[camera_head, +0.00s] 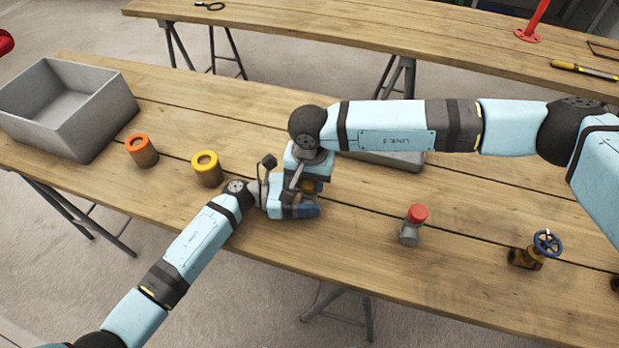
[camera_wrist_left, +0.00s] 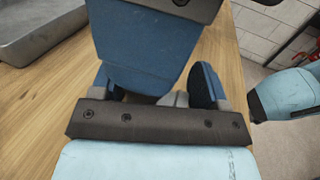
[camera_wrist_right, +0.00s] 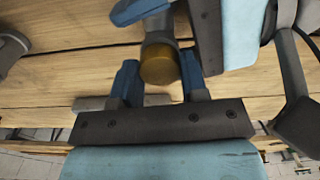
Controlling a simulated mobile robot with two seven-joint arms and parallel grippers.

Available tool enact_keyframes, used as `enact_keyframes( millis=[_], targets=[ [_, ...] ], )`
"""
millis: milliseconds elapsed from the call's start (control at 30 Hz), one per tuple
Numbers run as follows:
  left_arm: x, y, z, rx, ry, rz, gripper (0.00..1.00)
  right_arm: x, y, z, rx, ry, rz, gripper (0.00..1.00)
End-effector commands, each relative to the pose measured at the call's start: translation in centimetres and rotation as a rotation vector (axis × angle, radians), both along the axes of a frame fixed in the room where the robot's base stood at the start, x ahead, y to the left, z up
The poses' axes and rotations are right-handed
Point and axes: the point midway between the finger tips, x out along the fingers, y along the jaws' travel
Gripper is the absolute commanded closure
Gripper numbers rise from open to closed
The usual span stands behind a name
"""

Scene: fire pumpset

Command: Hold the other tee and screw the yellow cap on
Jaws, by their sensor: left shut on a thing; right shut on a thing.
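The yellow cap (camera_wrist_right: 160,65) is at the end of a grey tee (camera_wrist_right: 158,36) in the right wrist view. The cap lies between the blue fingers of my right gripper (camera_wrist_right: 158,82), which is shut on it. The cap also shows as a small spot in the head view (camera_head: 308,187). My left gripper (camera_head: 306,209) is shut on the tee, low over the table. Most of the tee is hidden by the grippers. In the left wrist view, my right gripper blocks most of it. Whether the cap sits fully on the thread cannot be told.
Another grey tee with a red cap (camera_head: 411,226) stands to the right. A grey tray (camera_head: 395,160) lies behind my right arm.

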Motion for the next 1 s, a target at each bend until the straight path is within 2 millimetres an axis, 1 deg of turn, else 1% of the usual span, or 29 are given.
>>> enact_keyframes(
  millis=[133, 167, 200, 233, 267, 567, 667, 900, 1000],
  targets=[
    [-0.1, 0.0, -0.2, 0.003, 0.003, -0.001, 0.98, 0.0, 0.0, 0.0, 0.000, 0.000, 0.002, 0.88],
    [-0.1, 0.0, -0.2, 0.003, 0.003, -0.001, 0.98, 0.0, 0.0, 0.0, 0.000, 0.000, 0.002, 0.55],
    [-0.1, 0.0, -0.2, 0.003, 0.003, -0.001, 0.98, 0.0, 0.0, 0.0, 0.000, 0.000, 0.003, 0.46],
    [-0.1, 0.0, -0.2, 0.003, 0.003, -0.001, 0.98, 0.0, 0.0, 0.0, 0.001, 0.000, 0.003, 0.39],
    [-0.1, 0.0, -0.2, 0.003, 0.002, -0.001, 0.98, 0.0, 0.0, 0.0, 0.001, 0.000, 0.003, 0.34],
    [-0.1, -0.1, -0.2, 0.002, 0.002, -0.002, 0.98, 0.0, 0.1, 0.2, 0.004, -0.001, 0.004, 0.34],
    [-0.2, -0.1, -0.2, 0.002, 0.002, -0.003, 0.98, 0.0, 0.2, 1.1, 0.005, -0.003, 0.005, 0.34],
    [-0.1, -0.1, -0.2, 0.003, 0.003, -0.002, 0.98, -0.1, 0.2, 4.2, 0.003, -0.003, 0.006, 0.34],
    [-0.1, 0.0, -0.2, 0.003, 0.003, -0.002, 0.98, -0.1, 0.1, 4.6, 0.001, -0.001, 0.005, 0.34]
  ],
)
